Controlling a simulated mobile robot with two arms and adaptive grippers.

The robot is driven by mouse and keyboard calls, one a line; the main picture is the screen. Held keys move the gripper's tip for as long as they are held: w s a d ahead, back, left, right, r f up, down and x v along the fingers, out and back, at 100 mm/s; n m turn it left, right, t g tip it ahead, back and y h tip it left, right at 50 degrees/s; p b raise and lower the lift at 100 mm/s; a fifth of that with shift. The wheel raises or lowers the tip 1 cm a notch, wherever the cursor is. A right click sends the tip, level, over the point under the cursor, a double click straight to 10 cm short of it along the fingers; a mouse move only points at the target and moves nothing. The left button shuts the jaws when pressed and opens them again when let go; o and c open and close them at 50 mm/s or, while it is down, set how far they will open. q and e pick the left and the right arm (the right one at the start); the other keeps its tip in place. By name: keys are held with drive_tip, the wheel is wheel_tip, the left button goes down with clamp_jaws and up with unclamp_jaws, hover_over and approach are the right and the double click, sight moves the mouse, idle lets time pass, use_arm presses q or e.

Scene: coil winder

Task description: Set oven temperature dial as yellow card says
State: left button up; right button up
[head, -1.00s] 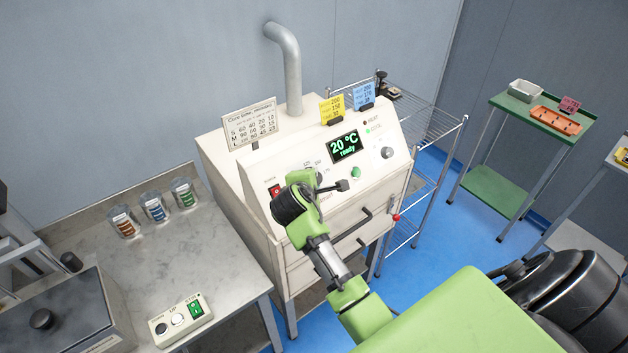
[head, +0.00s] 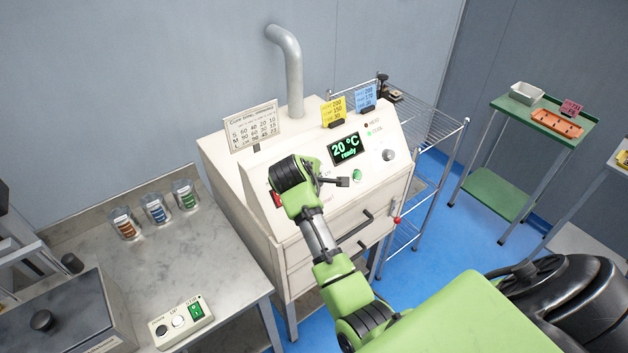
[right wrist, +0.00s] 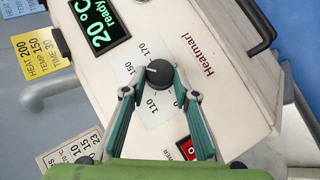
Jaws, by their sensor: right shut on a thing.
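The temperature dial (right wrist: 160,73) is a dark round knob on the white oven panel, with a printed scale around it showing 110, 150 and 170. Its light mark appears to point toward 150. My right gripper (right wrist: 160,88) is shut on the dial, one finger on each side. In the head view my right wrist hides the dial. The yellow card (head: 333,111) stands on top of the oven (head: 225,165) and reads heat 200, temp 150, time 30. It also shows in the right wrist view (right wrist: 37,55). The oven display (head: 345,148) reads 20 °C, ready. My left gripper is not in view.
A blue card (head: 364,97) stands beside the yellow one, and a white table card (head: 252,126) is at left. A green button (head: 357,175) and another knob (head: 388,155) are on the panel. A wire rack (head: 430,125) stands right of the oven.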

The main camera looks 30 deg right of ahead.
drive_tip(key=o, duration=1.1)
drive_tip(key=shift+d, duration=0.1)
drive_tip(key=shift+s+a+r, duration=0.15)
drive_tip(key=shift+a+r, duration=0.05)
drive_tip(key=v, duration=1.1)
drive_tip(key=shift+s+r, duration=0.15)
drive_tip(key=shift+s, duration=0.05)
